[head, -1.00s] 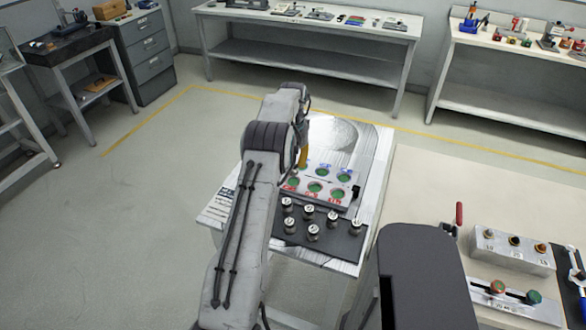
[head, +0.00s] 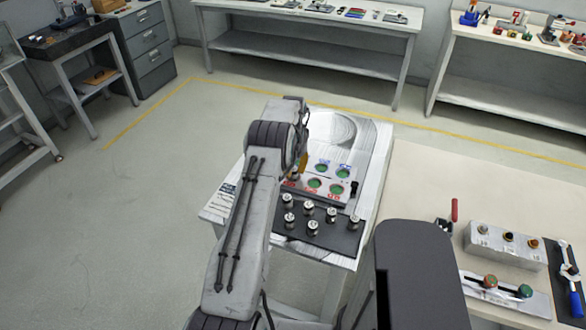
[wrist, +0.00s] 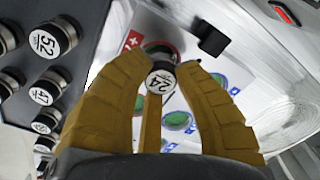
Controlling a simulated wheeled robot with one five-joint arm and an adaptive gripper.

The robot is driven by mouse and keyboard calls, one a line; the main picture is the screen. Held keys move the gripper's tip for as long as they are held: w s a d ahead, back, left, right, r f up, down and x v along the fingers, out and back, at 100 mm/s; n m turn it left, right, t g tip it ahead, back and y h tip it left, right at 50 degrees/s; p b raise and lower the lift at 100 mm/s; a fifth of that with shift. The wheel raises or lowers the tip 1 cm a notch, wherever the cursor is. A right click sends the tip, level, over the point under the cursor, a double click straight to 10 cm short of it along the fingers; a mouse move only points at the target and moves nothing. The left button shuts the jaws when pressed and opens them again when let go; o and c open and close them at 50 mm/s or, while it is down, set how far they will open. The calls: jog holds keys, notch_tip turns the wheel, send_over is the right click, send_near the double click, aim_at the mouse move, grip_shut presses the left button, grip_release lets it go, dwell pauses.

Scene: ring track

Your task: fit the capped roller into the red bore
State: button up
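My gripper (wrist: 166,68) has its yellow fingers closed around a capped roller (wrist: 160,79) whose white cap reads 24. In the wrist view the roller overlaps the near edge of a red-rimmed bore (wrist: 166,46); I cannot tell whether it has entered it. In the head view my gripper (head: 300,168) is over the left end of the bore plate (head: 350,199), partly hidden by my arm. The plate has a red-marked row with bores such as the middle one (head: 314,183), and a blue-marked row behind with bores such as this one (head: 343,172).
Several other capped rollers (head: 331,214) stand on a dark mat (head: 342,238) in front of the plate. A small black block (head: 354,187) stands at the plate's right end. A beige table (head: 430,185) with a metal block (head: 505,245) is to the right. Open floor lies left.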

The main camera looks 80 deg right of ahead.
jog(key=o, duration=0.3)
jog(key=shift+o, duration=0.2)
jog(key=shift+r, duration=0.1)
notch_tip(320, 180, up, 12)
jog(key=b, duration=0.2)
jog(key=shift+a, duration=0.2)
